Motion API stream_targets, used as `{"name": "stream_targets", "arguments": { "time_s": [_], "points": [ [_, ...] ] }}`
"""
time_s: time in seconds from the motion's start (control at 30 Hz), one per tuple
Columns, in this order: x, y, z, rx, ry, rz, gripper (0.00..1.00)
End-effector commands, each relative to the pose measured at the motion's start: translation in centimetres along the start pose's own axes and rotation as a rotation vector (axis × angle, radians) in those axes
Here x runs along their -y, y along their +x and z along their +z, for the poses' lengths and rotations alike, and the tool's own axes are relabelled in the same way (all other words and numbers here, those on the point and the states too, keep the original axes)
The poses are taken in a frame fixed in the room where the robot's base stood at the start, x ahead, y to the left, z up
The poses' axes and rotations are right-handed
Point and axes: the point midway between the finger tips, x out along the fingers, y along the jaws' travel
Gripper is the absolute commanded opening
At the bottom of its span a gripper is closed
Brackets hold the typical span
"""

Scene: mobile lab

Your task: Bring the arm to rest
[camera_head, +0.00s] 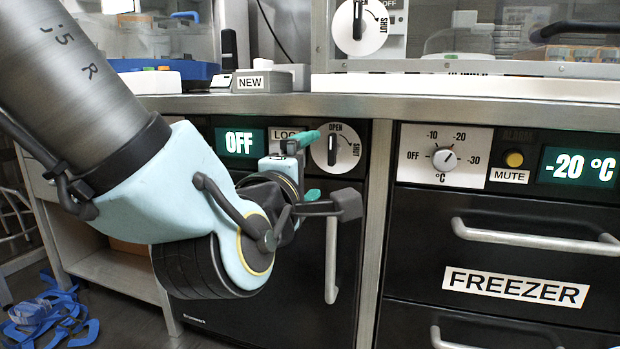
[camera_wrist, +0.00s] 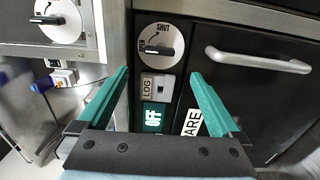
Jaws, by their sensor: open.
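My arm reaches in from the upper left of the head view, in front of the dark under-bench unit. My gripper (camera_head: 312,168) is at its end, with green fingers apart and nothing seen between them. In the wrist view, my gripper (camera_wrist: 158,78) is open and empty, its two green fingers on either side of the unit's control panel. Between and beyond them show an OPEN/SHUT dial (camera_wrist: 160,46), a LOG panel (camera_wrist: 157,86) and an OFF display (camera_wrist: 152,117). The fingers do not visibly hold anything. How far the fingertips are from the panel is hard to tell.
The dark unit's door handle (camera_head: 331,260) is just right of my gripper. A freezer (camera_head: 450,260) with protruding handles and a -20 °C display (camera_head: 580,167) stands to the right. The bench edge (camera_head: 400,106) runs above. Blue items (camera_head: 45,315) lie on the floor at left.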

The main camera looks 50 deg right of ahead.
Motion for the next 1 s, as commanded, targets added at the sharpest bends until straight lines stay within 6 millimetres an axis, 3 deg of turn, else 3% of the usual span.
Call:
{"name": "stream_targets", "arguments": {
  "time_s": [0.57, 0.67, 0.77, 0.87, 1.0],
  "points": [
    [0.0, 0.0, 0.0, 0.0, 0.001, -0.001, 1.0],
    [0.3, 0.3, -1.1, -0.015, 0.028, -0.024, 1.0],
    [1.3, 0.9, -4.6, -0.058, 0.113, -0.101, 1.0],
    [3.2, 1.1, -10.6, -0.115, 0.245, -0.243, 1.0],
    [6.5, -1.3, -20.0, -0.169, 0.427, -0.503, 1.0]
  ]
}}
